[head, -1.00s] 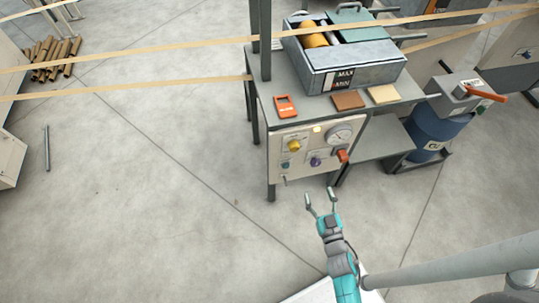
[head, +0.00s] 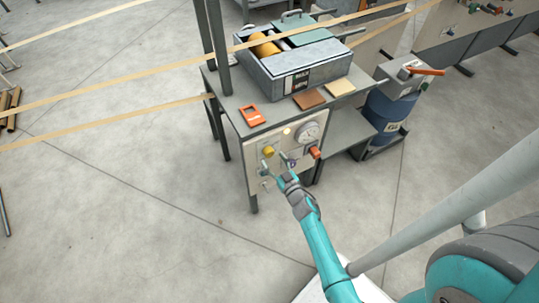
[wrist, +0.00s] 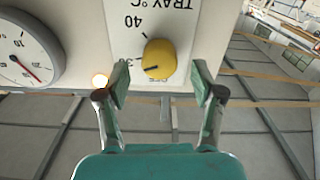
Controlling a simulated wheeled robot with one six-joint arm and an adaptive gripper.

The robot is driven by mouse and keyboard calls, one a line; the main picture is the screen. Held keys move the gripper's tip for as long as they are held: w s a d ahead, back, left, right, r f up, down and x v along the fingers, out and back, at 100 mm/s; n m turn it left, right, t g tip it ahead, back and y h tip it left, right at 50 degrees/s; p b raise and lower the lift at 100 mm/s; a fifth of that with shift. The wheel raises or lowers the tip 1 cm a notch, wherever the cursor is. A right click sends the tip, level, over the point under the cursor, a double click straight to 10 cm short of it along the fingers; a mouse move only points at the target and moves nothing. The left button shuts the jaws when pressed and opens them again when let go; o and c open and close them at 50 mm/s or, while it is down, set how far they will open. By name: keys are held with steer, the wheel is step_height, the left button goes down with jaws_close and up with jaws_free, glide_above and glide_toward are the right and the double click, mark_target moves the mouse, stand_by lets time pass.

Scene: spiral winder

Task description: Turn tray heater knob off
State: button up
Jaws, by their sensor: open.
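The yellow tray heater knob (head: 269,151) is on the cream front panel (head: 256,180) of the bench. In the wrist view the knob (wrist: 158,58) sits below upside-down "TRAY °C" lettering, with "40" up to its left. Its dark pointer mark points left and slightly down, near a partly hidden number. Partly hidden lettering lies just below the knob. My gripper (head: 275,163) is open and empty close to the panel. In the wrist view its fingertips (wrist: 160,80) are spread to either side of the knob, apart from it.
A round gauge (wrist: 25,52) and a lit lamp (wrist: 100,80) are left of the knob in the wrist view. Tan strips (head: 110,122) cross above. An orange device (head: 252,115) lies on the bench top.

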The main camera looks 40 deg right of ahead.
mark_target(270, 155)
steer(key=shift+x, duration=1.7)
steer(key=c, duration=1.1)
